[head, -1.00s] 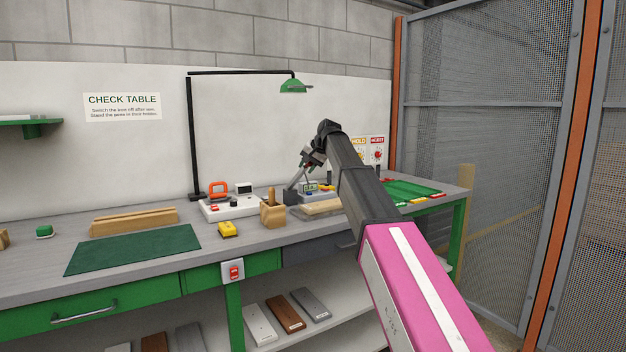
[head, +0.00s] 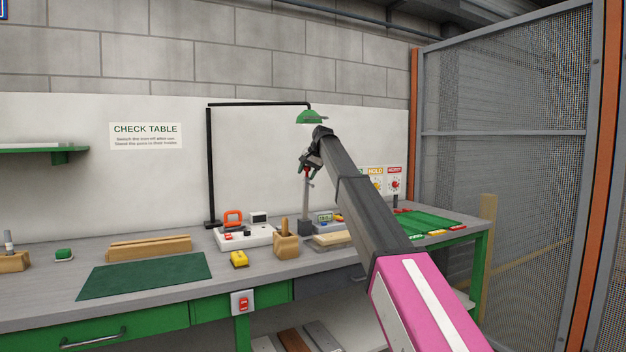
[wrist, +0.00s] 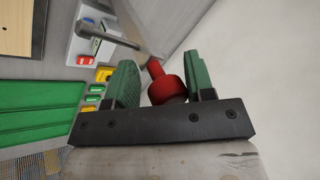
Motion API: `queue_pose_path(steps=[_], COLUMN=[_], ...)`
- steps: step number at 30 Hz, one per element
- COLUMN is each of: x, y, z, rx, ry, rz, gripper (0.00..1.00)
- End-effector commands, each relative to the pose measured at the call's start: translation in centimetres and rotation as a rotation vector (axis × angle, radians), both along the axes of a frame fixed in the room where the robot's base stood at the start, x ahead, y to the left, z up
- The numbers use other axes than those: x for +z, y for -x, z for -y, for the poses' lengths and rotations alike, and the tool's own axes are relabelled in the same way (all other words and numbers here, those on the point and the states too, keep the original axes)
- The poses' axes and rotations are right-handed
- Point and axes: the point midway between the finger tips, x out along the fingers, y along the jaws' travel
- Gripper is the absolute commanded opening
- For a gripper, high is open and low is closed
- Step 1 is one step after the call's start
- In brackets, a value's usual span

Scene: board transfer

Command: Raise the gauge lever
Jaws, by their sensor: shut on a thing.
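The gauge lever is a grey bar (head: 306,197) rising from a dark base (head: 305,227) on the bench. It stands about upright in the head view, with a red knob at its top. In the wrist view the red knob (wrist: 168,90) sits between the two green finger pads. My gripper (wrist: 163,84) is shut on this knob. In the head view my gripper (head: 308,169) is at the top of the lever, and my arm links cover part of the area to the right.
A wooden block (head: 286,245) with a peg stands left of the lever base, and a small display unit (head: 324,218) stands to its right. A lamp (head: 311,117) hangs just above my wrist. A green mat (head: 145,276) lies clear at the left.

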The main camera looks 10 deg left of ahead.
Motion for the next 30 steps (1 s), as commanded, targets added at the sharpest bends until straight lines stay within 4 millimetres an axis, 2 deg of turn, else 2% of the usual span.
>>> queue_pose_path(steps=[1, 3, 12, 30], x=[0.2, 0.2, 0.0, -0.6], y=[-1.2, -1.9, -4.4, -4.9], z=[-1.0, -1.6, -3.5, -4.0], rx=[0.004, 0.004, 0.006, 0.003], ry=[-0.009, -0.009, 0.032, 0.067], rz=[0.004, 0.004, -0.061, -0.117], gripper=[0.06, 0.08, 0.12, 0.11])
